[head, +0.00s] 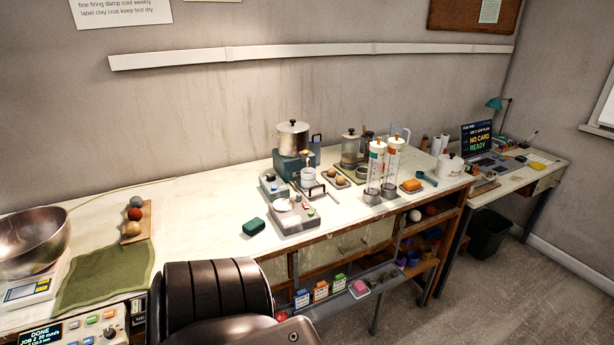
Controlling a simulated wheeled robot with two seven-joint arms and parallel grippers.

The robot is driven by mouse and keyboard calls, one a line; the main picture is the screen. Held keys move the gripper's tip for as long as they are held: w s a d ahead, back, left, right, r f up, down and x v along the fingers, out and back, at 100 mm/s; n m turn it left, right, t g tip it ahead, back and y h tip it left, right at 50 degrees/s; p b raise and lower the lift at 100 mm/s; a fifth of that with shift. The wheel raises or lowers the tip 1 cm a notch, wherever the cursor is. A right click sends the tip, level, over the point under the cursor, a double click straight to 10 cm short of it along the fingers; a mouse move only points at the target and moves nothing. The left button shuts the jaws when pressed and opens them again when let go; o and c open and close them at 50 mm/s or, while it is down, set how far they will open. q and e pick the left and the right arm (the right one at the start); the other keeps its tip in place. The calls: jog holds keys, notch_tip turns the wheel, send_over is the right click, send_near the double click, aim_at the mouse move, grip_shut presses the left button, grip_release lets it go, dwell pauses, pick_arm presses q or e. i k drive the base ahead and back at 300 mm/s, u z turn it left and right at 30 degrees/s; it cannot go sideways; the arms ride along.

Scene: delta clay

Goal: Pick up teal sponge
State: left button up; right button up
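The teal sponge (253,226) is a small dark teal-green block lying flat on the cream worktop (205,215), near its front edge. It is just left of a grey bench device with a pale top (296,222), with a small gap between them. Nothing covers it in the head view. Neither my left nor my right gripper is in view.
A metal bowl (33,238) on a scale and a green cloth (105,275) lie at the left. The worktop behind and left of the sponge is clear. A shelf (375,283) sits below.

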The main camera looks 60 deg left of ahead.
aim_at(255, 225)
jog(key=i, duration=2.25)
jog(key=u, duration=2.8)
